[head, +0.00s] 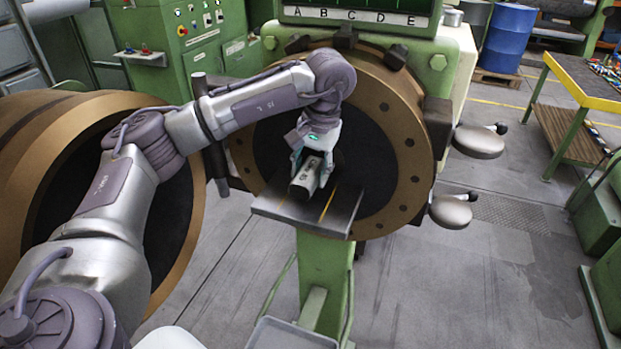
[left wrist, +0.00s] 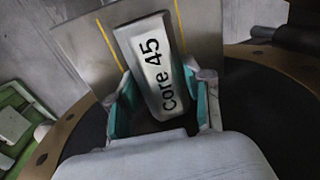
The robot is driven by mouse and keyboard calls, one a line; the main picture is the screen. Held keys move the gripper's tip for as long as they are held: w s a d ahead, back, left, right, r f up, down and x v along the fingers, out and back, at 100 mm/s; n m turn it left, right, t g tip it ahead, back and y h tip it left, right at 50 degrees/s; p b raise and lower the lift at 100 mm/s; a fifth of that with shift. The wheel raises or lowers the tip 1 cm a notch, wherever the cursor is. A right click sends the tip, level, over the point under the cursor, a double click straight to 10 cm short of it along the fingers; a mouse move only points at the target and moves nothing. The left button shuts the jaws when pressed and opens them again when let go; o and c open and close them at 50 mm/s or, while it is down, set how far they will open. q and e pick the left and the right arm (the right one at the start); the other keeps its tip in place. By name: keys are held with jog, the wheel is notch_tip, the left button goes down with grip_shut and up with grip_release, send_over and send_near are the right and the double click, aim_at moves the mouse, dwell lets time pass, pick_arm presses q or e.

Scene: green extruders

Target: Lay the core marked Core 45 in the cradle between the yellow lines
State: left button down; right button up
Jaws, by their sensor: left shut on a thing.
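The core marked Core 45 (head: 307,176) is a grey metal block with its label readable in the left wrist view (left wrist: 154,66). My left gripper (head: 314,165) is shut on the core, with teal-lined fingers on both sides of it. The cradle (head: 270,207) is a grey plate in front of the big extruder's dark opening. One yellow line (head: 328,203) shows to the right of the core in the head view. In the left wrist view, yellow lines (left wrist: 108,45) show on both sides of it. I cannot tell whether the core touches the plate. My right gripper is out of view.
A bronze flange ring (head: 404,150) with bolts surrounds the opening. A second large bronze ring (head: 30,150) stands at the left. A green post (head: 322,268) stands under the cradle. Two round metal pads (head: 451,210) jut out at the right. A workbench (head: 575,80) stands far right.

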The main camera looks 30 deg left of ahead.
aim_at(311, 182)
pick_arm(q)
notch_tip(311, 182, down, 2)
jog(key=shift+s+f+p, duration=0.1)
jog(key=shift+p, duration=0.45)
jog(key=shift+f, duration=0.4)
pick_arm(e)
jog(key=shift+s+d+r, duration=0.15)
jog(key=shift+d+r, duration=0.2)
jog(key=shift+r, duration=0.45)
pick_arm(q)
jog(key=shift+f, duration=0.15)
jog(key=shift+c, duration=2.4)
grip_release()
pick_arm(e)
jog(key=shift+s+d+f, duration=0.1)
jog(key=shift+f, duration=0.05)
pick_arm(q)
jog(key=r+b, duration=0.1)
jog(key=r, duration=0.2)
jog(key=d+r+b, duration=0.1)
jog(key=r, duration=0.1)
jog(key=shift+b, duration=0.3)
jog(key=r, duration=0.5)
jog(key=d+r, duration=0.1)
jog(key=r, duration=0.1)
jog(key=shift+w+r, duration=0.15)
jog(key=shift+w, duration=0.1)
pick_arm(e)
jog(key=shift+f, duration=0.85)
